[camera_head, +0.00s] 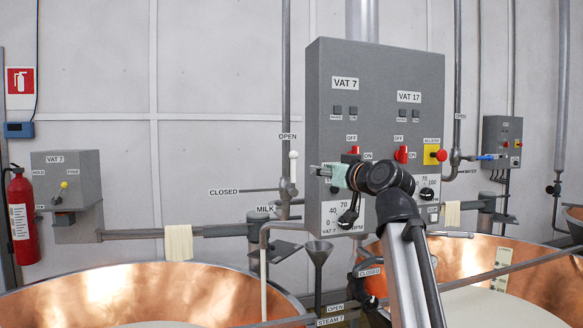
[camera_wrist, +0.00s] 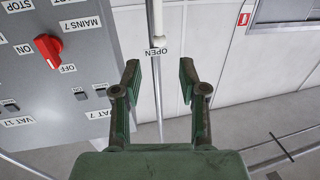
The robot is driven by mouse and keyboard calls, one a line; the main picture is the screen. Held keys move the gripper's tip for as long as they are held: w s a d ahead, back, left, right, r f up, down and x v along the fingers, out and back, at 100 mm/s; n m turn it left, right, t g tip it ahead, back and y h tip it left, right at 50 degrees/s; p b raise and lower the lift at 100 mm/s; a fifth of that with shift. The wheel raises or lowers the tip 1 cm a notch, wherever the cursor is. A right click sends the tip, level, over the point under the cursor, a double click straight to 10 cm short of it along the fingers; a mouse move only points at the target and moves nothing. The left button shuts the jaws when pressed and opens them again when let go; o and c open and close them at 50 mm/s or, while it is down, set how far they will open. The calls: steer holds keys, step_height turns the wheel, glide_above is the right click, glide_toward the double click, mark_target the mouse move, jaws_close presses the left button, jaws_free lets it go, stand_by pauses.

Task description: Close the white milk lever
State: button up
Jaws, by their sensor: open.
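The white milk lever (camera_head: 293,167) stands upright on the vertical pipe, above the MILK label, with its tip just below the OPEN label (camera_head: 288,136). The CLOSED label (camera_head: 224,191) is to its lower left. My gripper (camera_head: 322,171) is to the right of the lever, in front of the control box's left side. In the wrist view the scene appears upside down. There my gripper (camera_wrist: 159,78) is open and empty, and the lever (camera_wrist: 157,24) shows beyond the gap between the fingers. I cannot tell the exact distance; no contact shows.
The grey control box (camera_head: 330,80) with red switches stands right of the lever. Copper vats (camera_head: 150,291) are below. A cloth (camera_head: 178,243) hangs on the horizontal pipe. A funnel (camera_head: 319,252) stands below the box.

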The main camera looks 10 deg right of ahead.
mark_target(295, 165)
steer(key=p+x, duration=0.5)
steer(key=x, duration=1.2)
steer(key=shift+d+p, duration=0.15)
steer(key=shift+p, duration=0.2)
jaws_close()
